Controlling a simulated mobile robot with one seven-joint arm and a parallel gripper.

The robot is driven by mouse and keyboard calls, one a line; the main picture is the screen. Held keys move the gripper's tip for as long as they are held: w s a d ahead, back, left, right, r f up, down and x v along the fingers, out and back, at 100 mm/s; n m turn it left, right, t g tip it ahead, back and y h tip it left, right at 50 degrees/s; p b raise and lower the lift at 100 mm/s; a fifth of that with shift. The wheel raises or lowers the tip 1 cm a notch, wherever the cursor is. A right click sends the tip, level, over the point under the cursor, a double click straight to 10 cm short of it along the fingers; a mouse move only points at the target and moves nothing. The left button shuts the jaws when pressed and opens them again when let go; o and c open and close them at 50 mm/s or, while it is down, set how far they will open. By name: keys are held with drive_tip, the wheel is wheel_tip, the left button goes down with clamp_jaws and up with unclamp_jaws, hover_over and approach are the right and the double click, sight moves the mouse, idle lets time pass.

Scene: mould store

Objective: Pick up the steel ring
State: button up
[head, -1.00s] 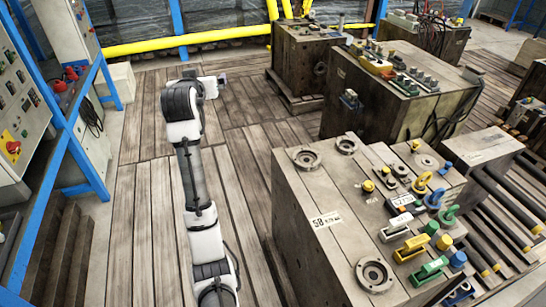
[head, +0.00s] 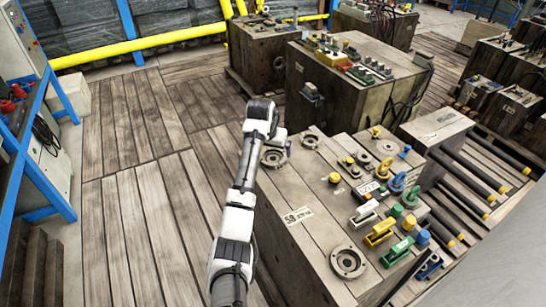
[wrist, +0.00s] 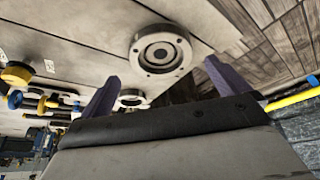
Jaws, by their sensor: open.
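Round grey metal rings with bolt holes sit on the top of the large wooden-sided block (head: 318,215). One ring (head: 273,157) is near its back left corner, one (head: 309,141) is to the right of that, and a larger one (head: 348,262) is near the front. I cannot tell for certain which is the steel ring. My gripper (head: 283,142) is above the back left corner, close to the first ring. In the wrist view, my gripper (wrist: 165,84) is open and empty. A ring (wrist: 160,50) shows between and beyond its fingertips, apart from them; a second (wrist: 131,98) shows beside the left finger.
Coloured clamps and eye bolts (head: 385,200) crowd the right part of the block's top. Another block (head: 350,90) with fittings stands behind it. Blue-framed cabinets (head: 35,150) stand at the left. The plank floor (head: 140,200) between is clear.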

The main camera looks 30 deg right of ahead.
sight(274, 157)
drive_tip(key=shift+d+p+x, duration=0.2)
drive_tip(key=shift+p+x, duration=0.6)
drive_tip(key=shift+x, duration=1.95)
drive_tip(key=shift+w+r, duration=0.1)
drive_tip(key=shift+w, duration=0.05)
drive_tip(key=c, duration=1.2)
drive_tip(key=shift+r, duration=0.1)
drive_tip(key=shift+c, duration=0.3)
drive_tip(key=shift+r, duration=0.15)
drive_tip(key=shift+w+r, duration=0.1)
drive_tip(key=shift+r, duration=0.5)
wheel_tip(274, 157, up, 19)
drive_tip(key=b, duration=0.3)
drive_tip(key=shift+f, duration=0.25)
